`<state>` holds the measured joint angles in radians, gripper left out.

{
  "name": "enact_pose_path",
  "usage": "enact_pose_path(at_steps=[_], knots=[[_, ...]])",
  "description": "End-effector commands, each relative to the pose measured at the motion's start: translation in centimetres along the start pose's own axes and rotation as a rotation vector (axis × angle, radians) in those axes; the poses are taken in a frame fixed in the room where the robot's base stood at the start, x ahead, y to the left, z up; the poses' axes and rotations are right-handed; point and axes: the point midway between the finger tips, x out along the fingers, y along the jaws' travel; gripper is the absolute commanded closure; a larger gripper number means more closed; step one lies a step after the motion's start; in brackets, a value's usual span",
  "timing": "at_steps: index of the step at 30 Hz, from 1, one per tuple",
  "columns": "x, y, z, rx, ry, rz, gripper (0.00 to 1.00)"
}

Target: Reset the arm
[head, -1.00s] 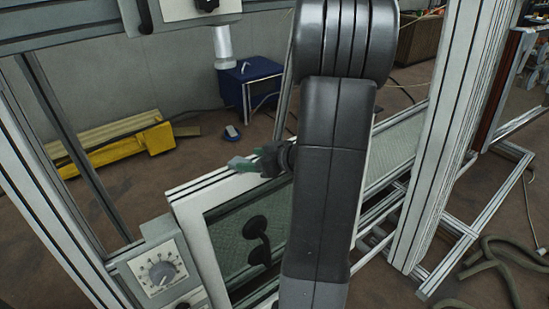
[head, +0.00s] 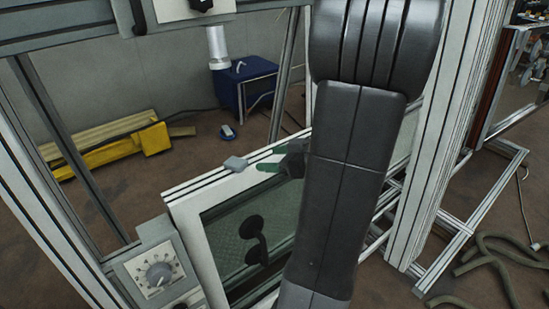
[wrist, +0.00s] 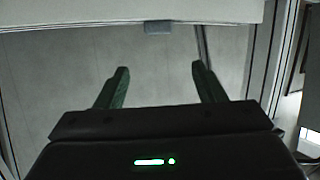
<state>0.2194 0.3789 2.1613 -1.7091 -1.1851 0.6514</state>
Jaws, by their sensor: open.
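My gripper (head: 262,160) is partly behind my dark arm in the head view, with its green fingers showing just above the top edge of a white-framed window panel (head: 215,186). In the wrist view my gripper (wrist: 158,85) is open, its two green fingers spread apart with nothing between them. A small grey block (head: 235,163) is at the panel's top edge, close to the fingertips. In the wrist view a grey block (wrist: 158,28) sits at the lower edge of a pale bar, beyond the fingers. My arm hides the right part of the panel.
A control box with a dial (head: 158,275) stands left of the panel. Aluminium posts (head: 455,130) rise on the right. A blue cabinet (head: 245,85) and yellow beams (head: 115,150) lie behind. Hoses (head: 490,265) lie on the floor at right.

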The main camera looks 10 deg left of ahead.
Motion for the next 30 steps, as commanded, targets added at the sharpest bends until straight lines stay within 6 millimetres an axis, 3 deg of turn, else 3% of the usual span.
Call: enact_pose_path(at_steps=[11, 30], knots=[[0.7, 0.0, 0.0, -0.001, 0.0, -0.003, 0.37], [8.5, -0.1, 0.0, -0.001, 0.0, -0.005, 0.37]])
